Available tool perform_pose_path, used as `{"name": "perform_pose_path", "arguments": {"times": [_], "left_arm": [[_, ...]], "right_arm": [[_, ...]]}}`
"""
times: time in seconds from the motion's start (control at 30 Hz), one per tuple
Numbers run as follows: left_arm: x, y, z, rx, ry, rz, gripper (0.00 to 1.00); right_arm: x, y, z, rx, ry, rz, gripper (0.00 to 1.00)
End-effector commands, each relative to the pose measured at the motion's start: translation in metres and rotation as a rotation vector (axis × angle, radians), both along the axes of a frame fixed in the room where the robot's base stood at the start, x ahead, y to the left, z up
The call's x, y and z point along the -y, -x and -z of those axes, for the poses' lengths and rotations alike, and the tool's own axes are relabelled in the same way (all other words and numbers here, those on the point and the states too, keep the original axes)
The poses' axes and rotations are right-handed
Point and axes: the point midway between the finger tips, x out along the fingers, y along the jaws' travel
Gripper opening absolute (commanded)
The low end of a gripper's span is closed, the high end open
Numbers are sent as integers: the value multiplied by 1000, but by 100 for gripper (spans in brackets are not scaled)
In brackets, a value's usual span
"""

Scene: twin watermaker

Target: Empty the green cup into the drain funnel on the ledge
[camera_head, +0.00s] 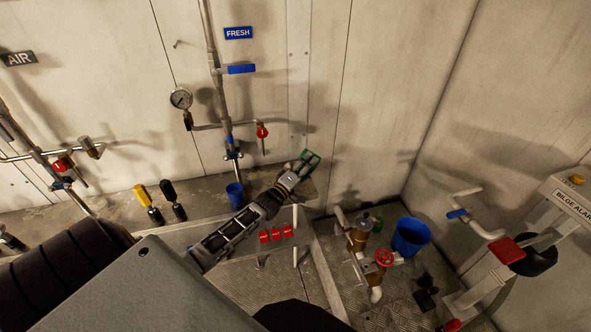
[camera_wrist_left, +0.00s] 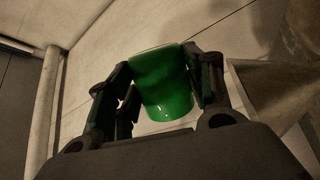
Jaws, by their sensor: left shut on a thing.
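My left gripper (camera_head: 302,166) is shut on the green cup (camera_head: 311,158), above the ledge (camera_head: 262,178) near the wall. In the left wrist view the green cup (camera_wrist_left: 162,82) sits between the two fingers. It looks tilted, and its contents are not visible. A grey-brown flared shape (camera_head: 308,190), apparently the drain funnel, is just below the gripper, partly hidden by it. What looks like its slanted side also shows at the right of the left wrist view (camera_wrist_left: 272,88). My right gripper is not in view.
A blue cup (camera_head: 235,194) stands on the ledge left of my arm. Yellow and black-handled tools (camera_head: 172,200) are farther left. A red-handled tap (camera_head: 262,132) hangs above. A blue bucket (camera_head: 411,236) and a red valve wheel (camera_head: 384,258) are at right.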

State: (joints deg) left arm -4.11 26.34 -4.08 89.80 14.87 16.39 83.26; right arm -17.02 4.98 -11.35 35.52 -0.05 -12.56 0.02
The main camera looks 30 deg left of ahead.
Motion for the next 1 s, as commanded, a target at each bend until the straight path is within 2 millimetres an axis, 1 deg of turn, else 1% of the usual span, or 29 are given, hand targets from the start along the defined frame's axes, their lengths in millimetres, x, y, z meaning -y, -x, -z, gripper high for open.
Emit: {"name": "perform_pose_path", "arguments": {"times": [1.0], "left_arm": [[-11,1,-6,15,137,1,27]], "right_arm": [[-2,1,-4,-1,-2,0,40]]}}
